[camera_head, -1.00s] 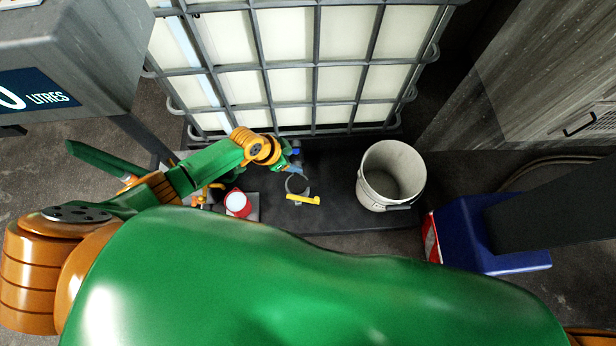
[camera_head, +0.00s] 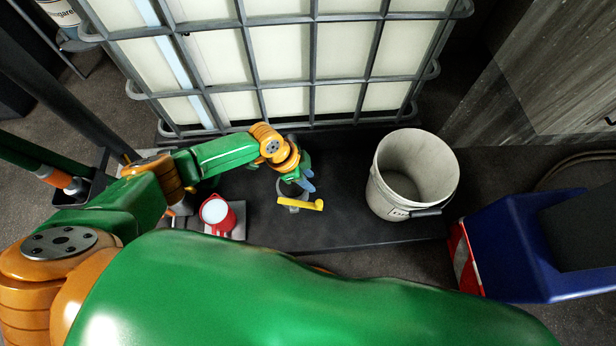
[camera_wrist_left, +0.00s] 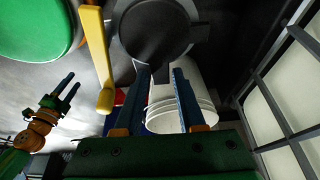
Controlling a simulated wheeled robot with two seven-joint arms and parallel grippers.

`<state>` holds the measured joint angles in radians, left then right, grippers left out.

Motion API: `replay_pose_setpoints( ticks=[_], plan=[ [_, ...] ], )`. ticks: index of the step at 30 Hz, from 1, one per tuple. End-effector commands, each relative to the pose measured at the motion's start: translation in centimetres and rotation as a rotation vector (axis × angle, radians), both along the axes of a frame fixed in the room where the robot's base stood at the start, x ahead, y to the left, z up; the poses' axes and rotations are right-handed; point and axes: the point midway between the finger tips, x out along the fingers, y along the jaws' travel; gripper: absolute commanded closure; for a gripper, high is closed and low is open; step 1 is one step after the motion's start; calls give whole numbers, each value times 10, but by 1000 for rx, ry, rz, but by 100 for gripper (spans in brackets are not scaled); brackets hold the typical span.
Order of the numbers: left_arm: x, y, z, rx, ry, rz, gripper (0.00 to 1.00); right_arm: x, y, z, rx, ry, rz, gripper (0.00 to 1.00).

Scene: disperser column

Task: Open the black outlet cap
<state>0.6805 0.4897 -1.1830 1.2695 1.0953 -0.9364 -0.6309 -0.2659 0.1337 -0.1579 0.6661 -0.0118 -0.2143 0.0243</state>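The black outlet cap (camera_wrist_left: 155,30) is a dark round disc in a grey ring, seen close up at the top of the left wrist view. A small dark tab shows at its lower edge. A yellow valve handle (camera_wrist_left: 97,60) is beside it; this handle (camera_head: 312,205) also shows in the head view. My left gripper (camera_wrist_left: 161,72) is open, its two blue fingers apart, with the tab appearing between the tips; contact cannot be told. In the head view this gripper (camera_head: 305,183) is at the outlet, partly hiding the cap. My right gripper (camera_wrist_left: 73,83) appears open, away from the cap.
A caged white tank (camera_head: 285,52) stands behind the outlet. A white bucket (camera_head: 383,203) stands right of it on a dark platform (camera_head: 330,225). A red container with a white top (camera_head: 216,212) is at the left. A blue box (camera_head: 510,240) is at the right.

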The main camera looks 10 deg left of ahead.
Motion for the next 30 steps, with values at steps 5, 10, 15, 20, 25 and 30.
replay_pose_setpoints(
  ticks=[5,10,15,20,25,30],
  plan=[
    [0,0,0,0,0,1,100,-1,1,0,1,3,1,50],
    [0,0,0,0,0,1,100,-2,2,-1,2,5,1,50],
    [0,0,0,0,1,1,100,-2,2,-1,3,5,1,50],
    [0,0,0,0,1,1,100,-2,2,-1,3,4,1,50],
    [0,0,-1,0,1,1,100,-2,2,-1,4,4,2,50],
    [0,0,-1,1,2,1,100,-2,3,-1,4,4,2,50]
  ],
)
